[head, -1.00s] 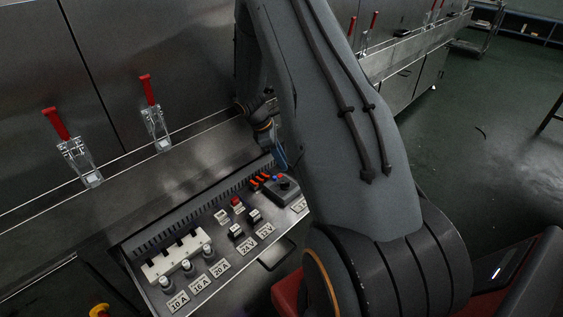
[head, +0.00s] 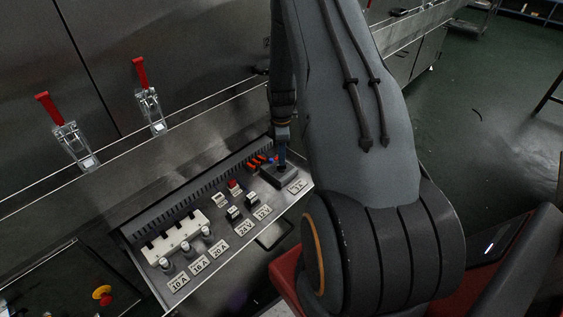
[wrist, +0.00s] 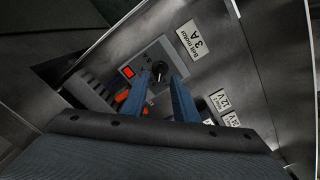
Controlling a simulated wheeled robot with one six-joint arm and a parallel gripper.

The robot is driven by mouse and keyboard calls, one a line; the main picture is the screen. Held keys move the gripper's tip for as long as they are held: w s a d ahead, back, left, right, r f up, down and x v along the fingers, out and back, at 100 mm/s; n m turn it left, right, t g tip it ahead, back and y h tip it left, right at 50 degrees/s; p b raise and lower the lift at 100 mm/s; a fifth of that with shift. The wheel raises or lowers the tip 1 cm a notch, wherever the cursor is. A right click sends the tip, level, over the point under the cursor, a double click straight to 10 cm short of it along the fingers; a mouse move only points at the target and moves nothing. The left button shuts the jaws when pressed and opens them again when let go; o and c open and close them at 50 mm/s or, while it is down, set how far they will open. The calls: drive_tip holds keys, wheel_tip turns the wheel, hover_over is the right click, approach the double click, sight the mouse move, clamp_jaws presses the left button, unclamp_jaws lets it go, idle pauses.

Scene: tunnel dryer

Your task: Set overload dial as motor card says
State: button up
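The overload relay (head: 272,177) is a dark grey block at the right end of the sloped panel. In the wrist view its black round dial (wrist: 160,68) shows with a light pointer mark, beside a scale with a "5" and a red button (wrist: 128,71). The motor card (wrist: 194,41) reads "Belt motor 3 A"; it also shows in the head view (head: 298,187). My gripper (wrist: 160,76) has its blue fingers apart, one on each side of the dial. The gap suggests no grip; the exact height over the dial is unclear.
Left of the relay are orange levers (head: 254,161), a red button (head: 233,184), cards reading 12 V (head: 262,212) and 24 V, and fuses with 10 A (head: 180,283), 16 A and 20 A cards. Red-handled clamps (head: 149,97) stand on the steel wall behind.

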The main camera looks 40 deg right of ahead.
sight(282, 167)
drive_tip(key=shift+f, duration=2.05)
clamp_jaws()
drive_tip(key=shift+m, duration=2.1)
unclamp_jaws()
drive_tip(key=shift+r, duration=0.15)
